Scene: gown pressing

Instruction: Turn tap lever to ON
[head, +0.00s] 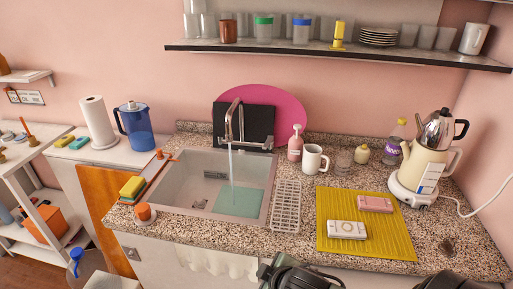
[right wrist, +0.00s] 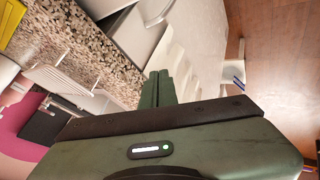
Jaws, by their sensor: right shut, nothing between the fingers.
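The tap (head: 241,120) is a tall metal spout at the back of the sink (head: 180,203). A thin stream of water (head: 231,163) falls from it into the basin. A horizontal metal part (head: 256,146) shows at the tap's base; I cannot tell clearly whether it is the lever. My right gripper (right wrist: 160,87) is shut and empty in the right wrist view, in front of the counter edge and the pale curtain under the sink. In the head view, dark green parts of my arm show at the bottom edge, well away from the tap. My left gripper is not in view.
Right of the sink are a white rack (head: 286,205), a white mug (head: 314,158), a pink pump bottle (head: 295,143) and a yellow mat (head: 340,245). A dark board (head: 258,120) and pink round board (head: 290,107) stand behind the tap. A shelf (head: 350,55) hangs above.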

